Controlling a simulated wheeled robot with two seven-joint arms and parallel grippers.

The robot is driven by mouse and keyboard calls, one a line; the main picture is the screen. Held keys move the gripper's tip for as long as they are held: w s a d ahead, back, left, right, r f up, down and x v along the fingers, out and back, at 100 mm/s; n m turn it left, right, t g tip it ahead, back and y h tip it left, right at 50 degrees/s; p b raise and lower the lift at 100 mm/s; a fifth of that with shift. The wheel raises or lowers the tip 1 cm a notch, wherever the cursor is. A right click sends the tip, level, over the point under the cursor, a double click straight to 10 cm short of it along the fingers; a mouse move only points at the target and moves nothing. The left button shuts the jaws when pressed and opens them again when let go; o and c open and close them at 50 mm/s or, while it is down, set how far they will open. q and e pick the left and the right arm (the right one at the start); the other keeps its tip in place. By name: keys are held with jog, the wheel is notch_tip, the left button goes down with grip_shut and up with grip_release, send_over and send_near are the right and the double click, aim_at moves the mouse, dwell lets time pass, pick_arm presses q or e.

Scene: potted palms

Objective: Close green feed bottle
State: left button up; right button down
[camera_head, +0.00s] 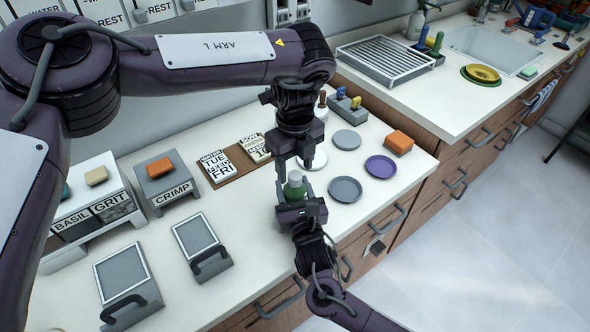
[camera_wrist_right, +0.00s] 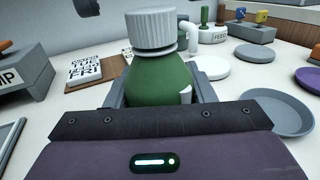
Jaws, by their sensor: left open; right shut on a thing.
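The green feed bottle (camera_head: 296,190) stands upright at the counter's front part. In the right wrist view its green body (camera_wrist_right: 157,82) fills the middle, with a white ribbed cap (camera_wrist_right: 151,30) on top; I cannot tell how tightly the cap sits. My right gripper (camera_head: 297,203) is shut on the bottle's body from the front, its grey fingers on both sides, hiding the lower part. My left gripper (camera_head: 294,166) points down just above the cap, its fingers open on either side. I cannot tell whether they touch it.
Grey plates (camera_head: 345,189) and a purple plate (camera_head: 381,166) lie close to the right. A card board (camera_head: 235,164) and the CRIMP box (camera_head: 167,183) are to the left. Grey trays with handles (camera_head: 201,243) lie at the front left. A sink (camera_head: 490,48) is at the back right.

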pick_arm(q)
notch_tip(320, 180, up, 10)
dwell(0.3)
pick_arm(e)
jog(key=c, duration=0.6)
grip_release()
jog(key=shift+o, duration=0.2)
jog(key=v, duration=0.7)
jog(key=shift+s+d, duration=0.1)
jog(key=shift+s, duration=0.3)
pick_arm(q)
jog(key=shift+f, duration=0.15)
